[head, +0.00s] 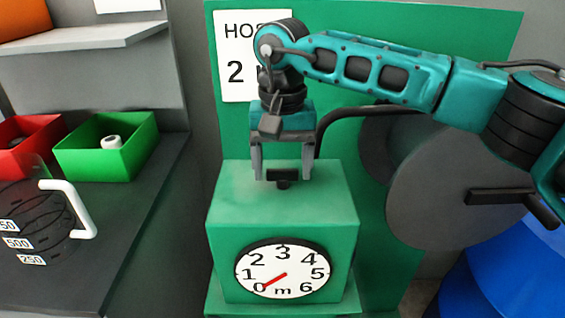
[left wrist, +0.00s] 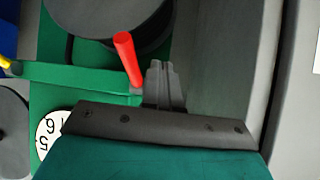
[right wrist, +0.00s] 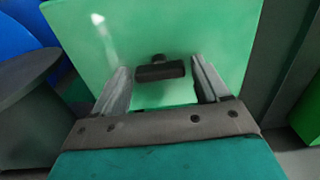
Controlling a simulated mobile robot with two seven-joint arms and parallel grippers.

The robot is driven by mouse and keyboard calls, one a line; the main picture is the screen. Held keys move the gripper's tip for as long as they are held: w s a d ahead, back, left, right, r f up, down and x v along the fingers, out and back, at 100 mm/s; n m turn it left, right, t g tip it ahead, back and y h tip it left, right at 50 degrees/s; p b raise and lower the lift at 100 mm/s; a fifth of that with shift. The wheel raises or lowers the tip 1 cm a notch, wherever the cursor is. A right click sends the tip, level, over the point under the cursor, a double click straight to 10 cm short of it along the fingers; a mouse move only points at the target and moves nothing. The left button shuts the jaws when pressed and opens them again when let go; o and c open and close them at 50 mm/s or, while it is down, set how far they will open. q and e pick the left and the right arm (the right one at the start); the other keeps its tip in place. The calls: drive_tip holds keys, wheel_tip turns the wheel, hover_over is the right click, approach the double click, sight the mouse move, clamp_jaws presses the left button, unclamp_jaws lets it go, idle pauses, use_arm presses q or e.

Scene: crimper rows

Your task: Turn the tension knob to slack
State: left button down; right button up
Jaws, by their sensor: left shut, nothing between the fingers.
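A black bar-shaped knob (head: 283,180) sits on top of the green box (head: 240,208); I take it as the tension knob. My right gripper (head: 282,170) points down over it, open, one finger on each side. In the right wrist view the knob (right wrist: 160,71) lies between the spread fingers (right wrist: 160,66), with gaps on both sides. Any slack marking is not visible. My left gripper (left wrist: 160,68) shows only in the left wrist view, fingers shut and empty, beside a red handle (left wrist: 127,60). Whether they touch is unclear.
The box's front has a round dial (head: 283,268) with its red needle near 0. Left is a dark counter (head: 110,225) with a green bin (head: 75,160), a red bin (head: 20,165) and a white handle (head: 75,205). A grey disc (head: 430,190) stands right.

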sight(282, 170)
drive_tip(key=shift+o, duration=0.8)
wheel_tip(282, 170, up, 13)
drive_tip(key=shift+f, duration=0.1)
